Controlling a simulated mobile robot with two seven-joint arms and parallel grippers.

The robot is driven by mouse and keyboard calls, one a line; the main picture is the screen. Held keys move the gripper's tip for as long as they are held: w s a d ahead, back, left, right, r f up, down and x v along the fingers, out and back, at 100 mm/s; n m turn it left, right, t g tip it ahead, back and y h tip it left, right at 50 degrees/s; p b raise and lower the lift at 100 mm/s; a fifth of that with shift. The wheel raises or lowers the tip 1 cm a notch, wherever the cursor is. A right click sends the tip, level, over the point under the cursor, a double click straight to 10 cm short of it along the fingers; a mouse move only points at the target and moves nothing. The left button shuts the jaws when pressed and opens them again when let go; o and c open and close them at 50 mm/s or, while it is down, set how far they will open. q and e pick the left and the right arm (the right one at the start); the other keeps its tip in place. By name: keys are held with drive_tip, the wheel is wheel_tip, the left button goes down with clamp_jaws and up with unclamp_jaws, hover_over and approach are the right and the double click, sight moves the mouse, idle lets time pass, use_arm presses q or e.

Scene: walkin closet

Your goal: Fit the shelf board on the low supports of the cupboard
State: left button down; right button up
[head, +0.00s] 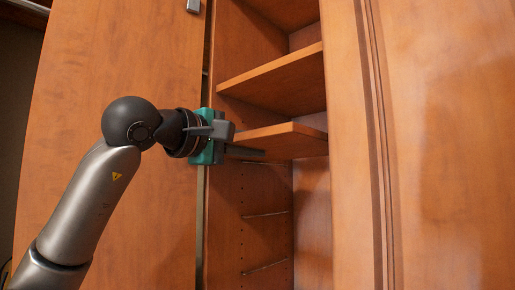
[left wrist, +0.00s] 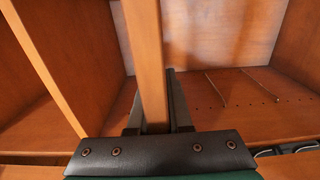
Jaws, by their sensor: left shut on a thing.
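The shelf board (head: 285,139) is a flat orange-brown wooden panel inside the open cupboard (head: 312,200), below a fixed-looking upper shelf (head: 275,82). My left gripper (head: 247,152) is shut on the board's front edge near its left end. In the left wrist view the board (left wrist: 147,60) runs away edge-on between the fingers (left wrist: 155,118). The low supports show as two thin strips on the cupboard's inner left wall, an upper one (head: 266,214) and a lower one (head: 265,267), both below the board. They also show in the left wrist view (left wrist: 216,88). My right gripper is not in view.
A large door or panel (head: 120,60) stands left of the opening, and another wooden panel (head: 445,140) is at the right. Rows of peg holes (head: 242,215) mark the inner wall. The space below the board is empty where it shows.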

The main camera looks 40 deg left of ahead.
use_arm(q)
drive_tip(key=shift+s+a+r, duration=0.1)
drive_tip(key=shift+s+r, duration=0.05)
drive_tip(key=shift+s, duration=1.15)
drive_tip(key=s+a, duration=0.1)
drive_tip(key=s, duration=1.3)
drive_tip(key=shift+r, duration=0.45)
idle(0.8)
idle(0.4)
